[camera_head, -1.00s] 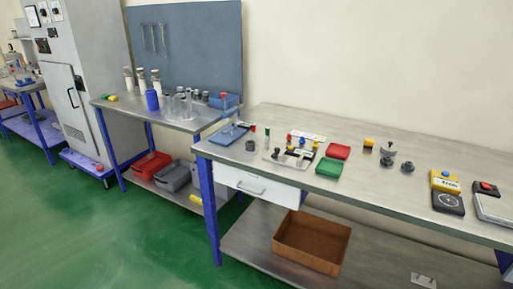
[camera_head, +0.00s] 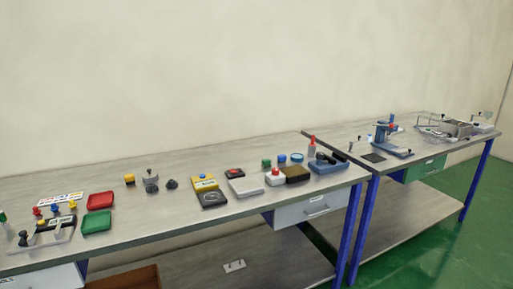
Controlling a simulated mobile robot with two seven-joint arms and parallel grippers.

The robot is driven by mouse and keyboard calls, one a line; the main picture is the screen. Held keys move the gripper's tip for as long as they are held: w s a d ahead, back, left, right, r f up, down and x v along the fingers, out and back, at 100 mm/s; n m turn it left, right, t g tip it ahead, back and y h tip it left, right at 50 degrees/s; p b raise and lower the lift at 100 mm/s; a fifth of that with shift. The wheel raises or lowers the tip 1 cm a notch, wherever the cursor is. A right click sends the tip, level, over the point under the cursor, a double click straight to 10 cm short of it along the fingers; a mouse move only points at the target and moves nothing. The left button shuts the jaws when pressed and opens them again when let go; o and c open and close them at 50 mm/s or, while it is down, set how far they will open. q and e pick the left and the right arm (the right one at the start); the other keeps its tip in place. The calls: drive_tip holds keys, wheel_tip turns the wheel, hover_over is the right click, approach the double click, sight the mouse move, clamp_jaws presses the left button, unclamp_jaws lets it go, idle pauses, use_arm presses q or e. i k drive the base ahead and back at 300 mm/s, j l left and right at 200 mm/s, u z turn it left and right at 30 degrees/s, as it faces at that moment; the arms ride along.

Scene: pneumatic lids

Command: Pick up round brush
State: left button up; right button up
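I cannot pick out a round brush for certain; the small things on the bench are too small to tell. A small dark grey round piece (camera_head: 172,184) lies on the near workbench (camera_head: 240,215), right of a grey metal part (camera_head: 151,182) and a small yellow-topped block (camera_head: 130,179). Neither of my grippers is in view.
A red tray (camera_head: 100,201) and a green tray (camera_head: 97,220) lie left of these parts. A second bench (camera_head: 345,140) carries a blue press (camera_head: 385,135).

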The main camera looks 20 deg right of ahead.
sight(312, 143)
drive_tip(key=i+l, duration=0.15)
drive_tip(key=l, duration=0.25)
drive_tip(key=i+l, duration=0.15)
drive_tip(key=l, duration=0.2)
drive_tip(key=i+l+u, duration=0.1)
drive_tip(key=l, duration=0.3)
drive_tip(key=i+l, duration=0.15)
drive_tip(key=l, duration=0.2)
